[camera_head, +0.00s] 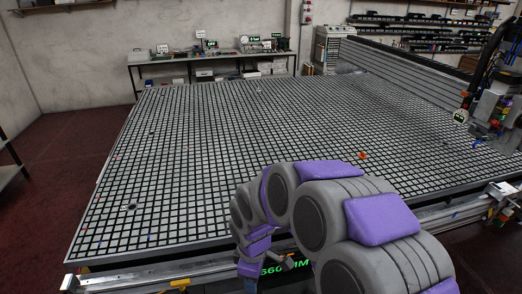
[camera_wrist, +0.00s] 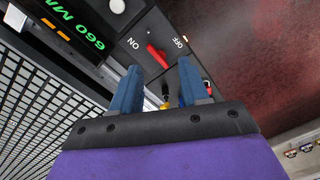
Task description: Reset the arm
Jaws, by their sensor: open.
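My gripper shows in the wrist view (camera_wrist: 160,85), with its two blue fingers apart and nothing between them. Beyond the fingers is a dark control panel (camera_wrist: 130,38) with a red switch handle (camera_wrist: 157,56) between the words ON and OFF. The handle stands apart from the fingertips in the picture; the exact distance is unclear. In the head view my grey and purple arm is bent low over the table's front edge. The gripper end (camera_head: 285,263) is there, small and partly hidden, beside the green display (camera_head: 285,268).
The large vacuum grid table (camera_head: 190,150) fills the middle and is mostly bare, with a small orange piece (camera_head: 362,155) on it. A machine gantry (camera_head: 490,105) stands at the right. A workbench (camera_head: 210,57) is along the back wall. Red floor (camera_head: 60,140) is free at the left.

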